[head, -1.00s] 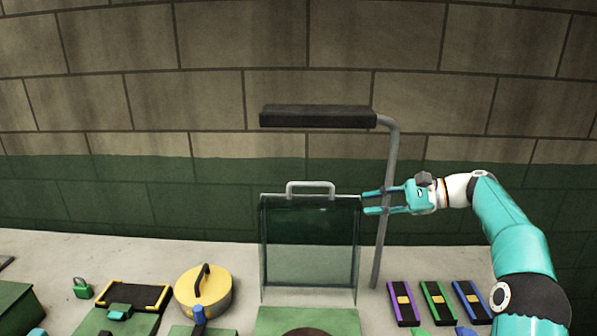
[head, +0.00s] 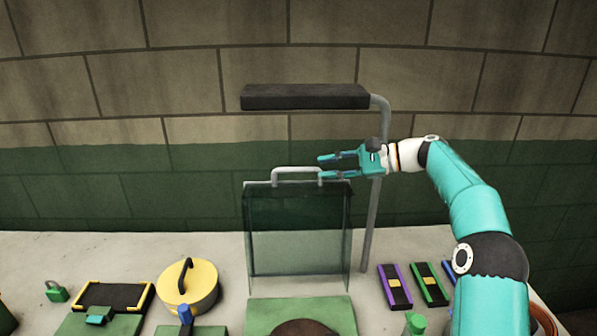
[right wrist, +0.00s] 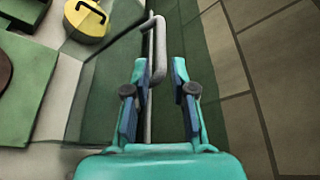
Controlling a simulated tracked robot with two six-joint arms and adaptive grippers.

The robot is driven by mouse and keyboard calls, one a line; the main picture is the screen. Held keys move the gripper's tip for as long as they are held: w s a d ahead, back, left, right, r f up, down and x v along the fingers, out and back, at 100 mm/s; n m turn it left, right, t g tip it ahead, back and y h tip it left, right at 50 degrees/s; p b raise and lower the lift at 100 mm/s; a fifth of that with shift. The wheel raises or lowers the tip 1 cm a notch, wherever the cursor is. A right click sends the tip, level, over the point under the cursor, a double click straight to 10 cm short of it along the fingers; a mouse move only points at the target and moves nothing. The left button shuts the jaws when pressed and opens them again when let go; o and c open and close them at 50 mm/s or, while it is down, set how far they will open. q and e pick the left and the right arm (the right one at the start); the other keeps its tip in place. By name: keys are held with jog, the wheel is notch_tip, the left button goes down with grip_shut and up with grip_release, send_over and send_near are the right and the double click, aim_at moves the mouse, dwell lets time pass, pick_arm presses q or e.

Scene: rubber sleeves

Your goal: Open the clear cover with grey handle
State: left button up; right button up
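The clear cover (head: 298,225) stands upright behind a green base in the head view, its grey handle (head: 290,169) on its top edge. My right gripper (head: 322,167) is at the right end of that handle, its fingers spread. In the right wrist view, the open fingers (right wrist: 160,62) lie on either side of the grey handle (right wrist: 158,30), with gaps visible. I cannot tell whether either finger touches it. My left gripper is not in view.
A grey post (head: 369,230) with a dark bar (head: 305,97) stands behind and above the cover. A yellow round lid (head: 190,288), a green padlock (head: 56,291) and purple (head: 394,287) and green (head: 429,284) blocks sit on the table. A brick wall is behind.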

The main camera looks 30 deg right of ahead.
aim_at(306, 171)
jog(key=p+x, duration=0.1)
jog(key=x, duration=0.7)
jog(key=shift+a, duration=0.15)
jog(key=shift+f, duration=0.1)
grip_shut()
